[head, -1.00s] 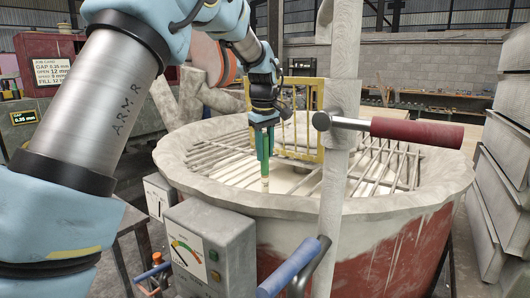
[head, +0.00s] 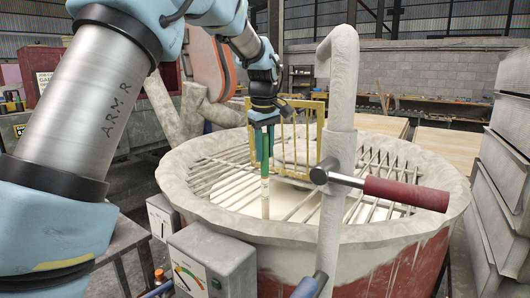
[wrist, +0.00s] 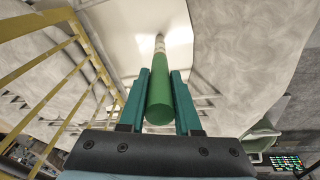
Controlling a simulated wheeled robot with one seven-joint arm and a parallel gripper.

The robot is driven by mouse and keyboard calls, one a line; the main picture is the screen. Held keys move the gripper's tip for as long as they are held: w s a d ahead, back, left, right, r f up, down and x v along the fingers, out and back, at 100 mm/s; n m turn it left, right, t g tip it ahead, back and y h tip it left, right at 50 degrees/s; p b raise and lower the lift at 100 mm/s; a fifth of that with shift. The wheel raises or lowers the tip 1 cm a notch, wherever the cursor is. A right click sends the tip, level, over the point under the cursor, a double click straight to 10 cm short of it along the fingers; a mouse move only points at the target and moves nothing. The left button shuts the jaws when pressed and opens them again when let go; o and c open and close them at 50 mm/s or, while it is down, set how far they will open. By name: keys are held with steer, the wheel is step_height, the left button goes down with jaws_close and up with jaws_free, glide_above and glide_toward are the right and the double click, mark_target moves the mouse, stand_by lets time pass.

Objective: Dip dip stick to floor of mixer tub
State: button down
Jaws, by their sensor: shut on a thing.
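The dip stick (head: 265,180) is green above and pale with bands below. It hangs upright from my gripper (head: 264,146), which is shut on its green part. In the wrist view the stick (wrist: 160,95) stands between my two green fingers (wrist: 160,84), and its pale far end meets the pale mix in the picture. The mixer tub (head: 370,228) is round, with a cream rim and red, splashed side. The stick passes down inside the near left part of the tub, by the bars. Whether its tip touches the floor cannot be told.
A grille of bars (head: 225,180) covers parts of the tub mouth. A yellow guard frame (head: 316,130) stands close behind the stick. A pale upright post (head: 337,110) with a red-handled lever (head: 405,193) rises to the right. A gauge box (head: 213,262) is in front.

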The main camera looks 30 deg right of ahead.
steer(key=shift+s+a+r+p, duration=0.15)
steer(key=shift+s+r+p, duration=0.1)
steer(key=shift+r+p, duration=1.05)
steer(key=shift+s+a+r+p, duration=0.25)
steer(key=shift+r+p, duration=0.55)
steer(key=shift+r, duration=1.05)
steer(key=shift+s+a+r+p, duration=0.1)
steer(key=shift+s+r+p, duration=0.2)
steer(key=shift+r+p, duration=1)
steer(key=shift+r, duration=0.35)
step_height(320, 180, up, 5)
steer(key=p, duration=0.3)
step_height(320, 180, up, 10)
steer(key=f, duration=0.1)
glide_above(264, 133)
steer(key=s+a, duration=0.2)
steer(key=s, duration=0.1)
steer(key=shift+w+d+r, duration=0.15)
steer(key=shift+d+r, duration=0.1)
